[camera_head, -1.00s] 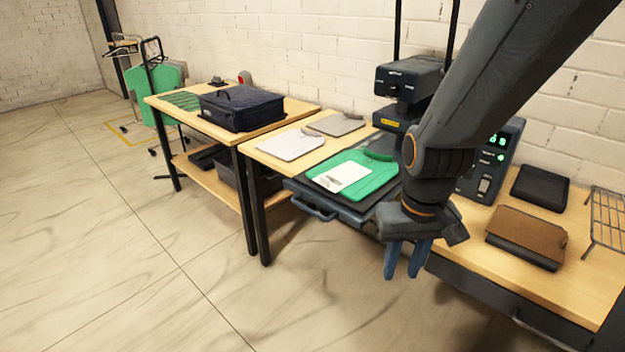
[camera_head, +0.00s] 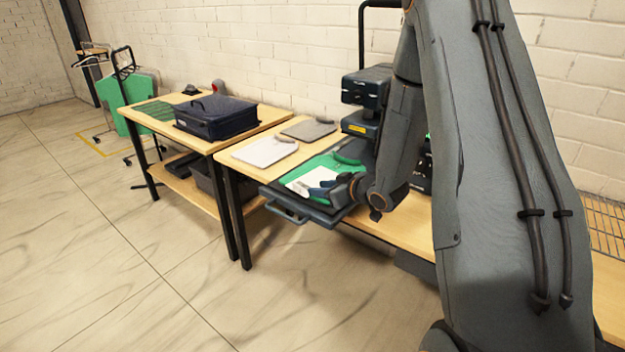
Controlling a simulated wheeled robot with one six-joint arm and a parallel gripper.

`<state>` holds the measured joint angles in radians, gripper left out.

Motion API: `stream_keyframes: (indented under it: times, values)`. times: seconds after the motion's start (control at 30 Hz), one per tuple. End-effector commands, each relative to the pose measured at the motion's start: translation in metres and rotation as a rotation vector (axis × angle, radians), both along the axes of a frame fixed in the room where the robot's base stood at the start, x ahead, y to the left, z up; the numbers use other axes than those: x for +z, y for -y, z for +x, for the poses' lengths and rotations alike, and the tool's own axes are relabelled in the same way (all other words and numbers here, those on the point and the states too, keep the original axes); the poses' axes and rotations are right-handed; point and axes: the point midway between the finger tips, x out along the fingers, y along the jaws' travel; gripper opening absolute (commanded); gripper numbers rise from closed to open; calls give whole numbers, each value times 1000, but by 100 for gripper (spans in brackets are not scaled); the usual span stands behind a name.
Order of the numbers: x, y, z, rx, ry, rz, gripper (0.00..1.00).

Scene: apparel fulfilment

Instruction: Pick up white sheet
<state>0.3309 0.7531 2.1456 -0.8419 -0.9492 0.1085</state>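The white sheet (camera_head: 307,177) lies on a green garment-shaped piece (camera_head: 325,162) on the dark platen of a press. My gripper (camera_head: 317,189) is at the sheet's front right part, with its blue fingertips pointing left over it. It hides part of the sheet. The fingers are small and partly turned away, so I cannot tell whether they touch the sheet or how far apart they are.
A pale board (camera_head: 264,151) and a grey board (camera_head: 309,130) lie on the table to the left. The press head (camera_head: 366,88) stands behind the platen. A dark blue case (camera_head: 216,117) sits on the farther table. Open floor lies in front.

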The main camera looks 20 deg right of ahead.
Motion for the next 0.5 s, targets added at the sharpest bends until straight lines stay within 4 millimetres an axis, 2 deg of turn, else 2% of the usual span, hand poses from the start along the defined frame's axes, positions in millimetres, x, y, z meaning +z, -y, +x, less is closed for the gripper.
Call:
stream_keyframes:
  times: [0.2,0.37,0.5]
  values:
    - [-3,-7,-3,128,147,147,29]
    - [-2,-10,-10,180,203,212,29]
    - [-1,-16,-5,195,218,227,29]
